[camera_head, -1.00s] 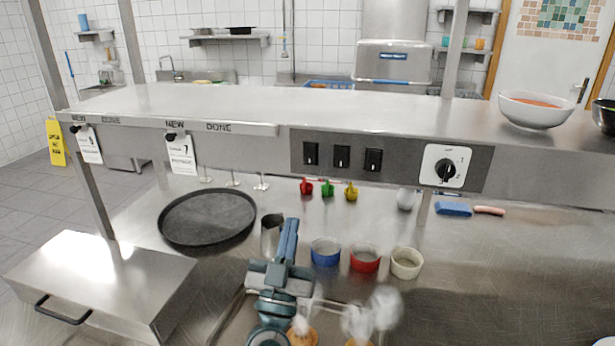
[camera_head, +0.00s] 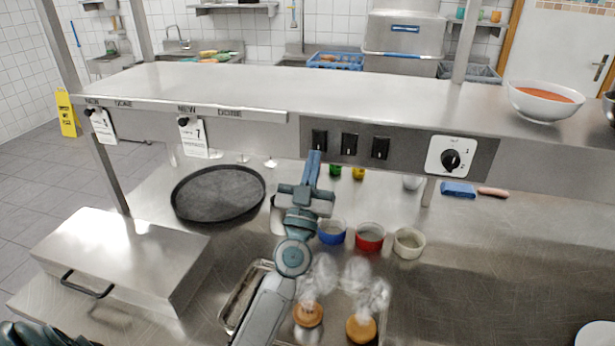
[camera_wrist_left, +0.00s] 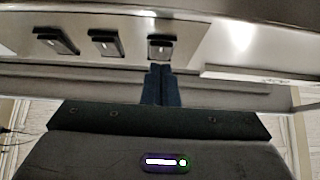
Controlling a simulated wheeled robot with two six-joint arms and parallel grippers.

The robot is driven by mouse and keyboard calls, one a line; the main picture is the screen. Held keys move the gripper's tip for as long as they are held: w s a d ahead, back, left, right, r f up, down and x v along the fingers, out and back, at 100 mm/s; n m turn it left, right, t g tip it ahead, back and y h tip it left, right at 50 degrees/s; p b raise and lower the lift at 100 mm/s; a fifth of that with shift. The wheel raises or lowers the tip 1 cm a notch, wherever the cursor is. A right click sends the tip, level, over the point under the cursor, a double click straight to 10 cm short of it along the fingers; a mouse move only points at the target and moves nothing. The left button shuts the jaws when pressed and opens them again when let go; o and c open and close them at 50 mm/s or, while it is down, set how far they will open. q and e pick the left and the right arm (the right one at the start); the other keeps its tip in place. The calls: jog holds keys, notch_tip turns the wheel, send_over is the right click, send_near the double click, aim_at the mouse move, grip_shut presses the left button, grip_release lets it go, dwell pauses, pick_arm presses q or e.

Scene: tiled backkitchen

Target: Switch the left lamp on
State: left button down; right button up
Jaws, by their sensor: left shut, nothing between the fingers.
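Three black rocker switches sit in a row on the grey panel (camera_head: 408,146) under the steel shelf: a left switch (camera_head: 319,140), a middle switch (camera_head: 349,144) and a right switch (camera_head: 380,148). My left gripper (camera_head: 314,156) points up at the left switch with its fingers shut and empty. In the left wrist view the picture is turned over, and the fingertips (camera_wrist_left: 160,70) reach the edge of the left switch (camera_wrist_left: 160,47). I cannot tell whether they touch it. The lamps themselves are not visible. My right gripper is not in view.
A round dial (camera_head: 451,158) sits right of the switches. The steel shelf (camera_head: 300,90) overhangs the counter. Below stand a blue bowl (camera_head: 332,236), a red bowl (camera_head: 369,240), a cream bowl (camera_head: 408,243) and a black round tray (camera_head: 218,192). Steam rises from food in a steel pan (camera_head: 240,300).

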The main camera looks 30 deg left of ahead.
pick_arm(q)
jog(key=shift+w+a+f, duration=0.15)
jog(key=shift+w+a, duration=0.05)
jog(key=shift+w, duration=0.55)
jog(key=shift+s, duration=0.1)
jog(key=b, duration=0.2)
jog(key=shift+w+f+b, duration=0.25)
jog(key=shift+f+b, duration=0.1)
jog(key=shift+b, duration=0.05)
jog(key=shift+w+t+b, duration=0.1)
jog(key=shift+t+b, duration=0.25)
jog(key=shift+t, duration=0.05)
jog(key=shift+a+r+p, duration=0.1)
jog(key=shift+r+p, duration=0.15)
jog(key=shift+p, duration=0.1)
